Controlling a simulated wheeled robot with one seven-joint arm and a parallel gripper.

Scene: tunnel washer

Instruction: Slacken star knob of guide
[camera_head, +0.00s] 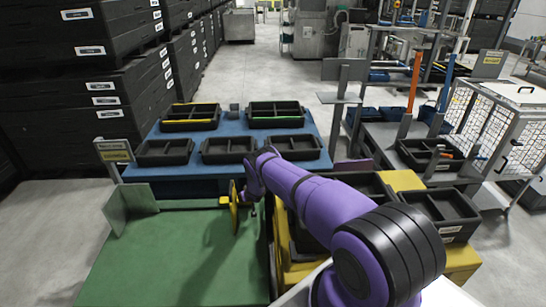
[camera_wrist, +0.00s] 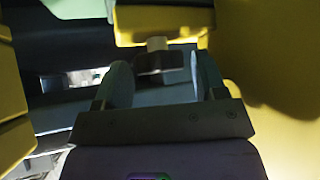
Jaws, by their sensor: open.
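My gripper (camera_wrist: 163,82) is open in the wrist view, with one rounded grey finger on each side. A small dark block with a grey stem (camera_wrist: 157,58) shows beyond and between the fingertips, below a yellow part. It may be the star knob, but its shape is too dark to tell. I see no clear contact with it. In the head view my purple arm reaches left to a yellow upright plate (camera_head: 234,207), which may belong to the guide, at the edge of the green table. The fingertips are too small to make out there.
Yellow surfaces (camera_wrist: 285,90) close in on both sides in the wrist view. The green table (camera_head: 165,265) is mostly bare. A blue table (camera_head: 225,133) with several black trays stands behind it. A yellow stand (camera_head: 290,275) with dark bins lies under my arm.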

